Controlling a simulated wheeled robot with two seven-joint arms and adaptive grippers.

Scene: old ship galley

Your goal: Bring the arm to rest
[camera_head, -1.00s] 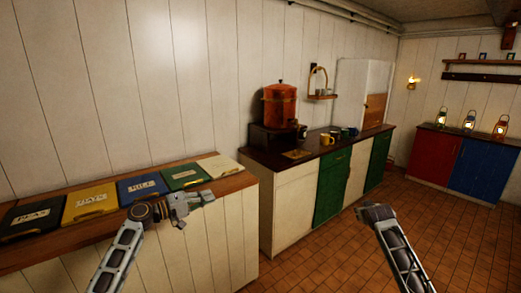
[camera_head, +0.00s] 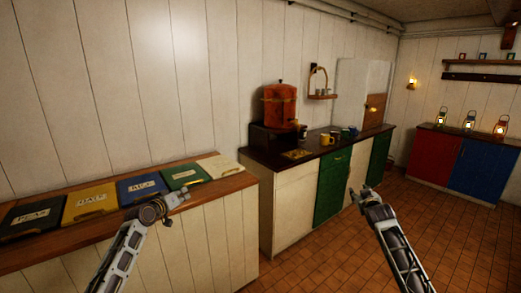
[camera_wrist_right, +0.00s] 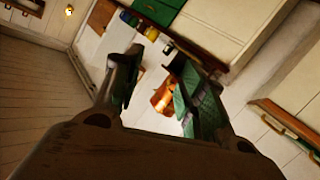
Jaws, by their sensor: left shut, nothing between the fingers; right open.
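My left gripper (camera_head: 180,196) is shut and empty, in front of the wooden counter with the coloured lids, close to its front edge in the head view. My right gripper (camera_head: 360,192) is raised over the tiled floor, in front of the counter with the green doors, and holds nothing. In the right wrist view its two fingers (camera_wrist_right: 158,98) stand apart with only the distant room between them.
Black, yellow (camera_head: 90,201), blue and green lids and a pale one lie on the left counter (camera_head: 232,180). A copper urn (camera_head: 279,105) and mugs (camera_head: 327,140) stand on the dark counter. Lanterns (camera_head: 469,120) stand at the far right. The tiled floor (camera_head: 320,250) is clear.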

